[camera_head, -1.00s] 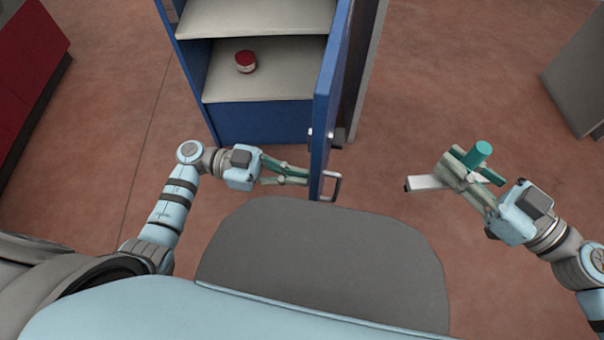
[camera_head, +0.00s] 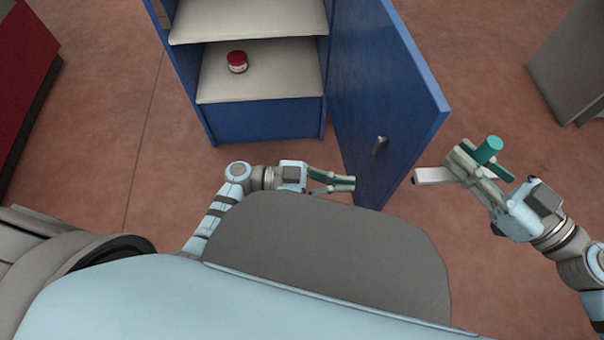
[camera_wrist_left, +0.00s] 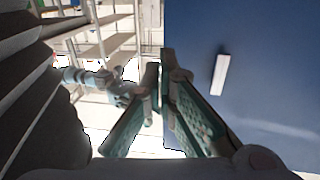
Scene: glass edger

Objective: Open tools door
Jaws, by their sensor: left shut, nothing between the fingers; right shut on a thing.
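The blue cabinet door (camera_head: 375,90) stands wide open, swung out to the right of the cabinet, with its inner face turned toward the opening. A small light fitting (camera_head: 379,145) sits on that face; it also shows in the left wrist view (camera_wrist_left: 220,74). My left gripper (camera_head: 353,184) is shut and empty at the lower part of the door's inner face; I cannot tell if it touches. In the left wrist view the blue door (camera_wrist_left: 250,110) fills the right side. My right gripper (camera_head: 462,165) is shut on a tool with a teal handle (camera_head: 488,149) and a pale block-like end (camera_head: 433,175), right of the door.
The blue cabinet (camera_head: 265,122) has pale shelves (camera_head: 262,80), with a red-lidded jar (camera_head: 237,62) on one. A red cabinet (camera_head: 25,70) stands at far left and a grey box (camera_head: 575,65) at far right. Floor between is clear.

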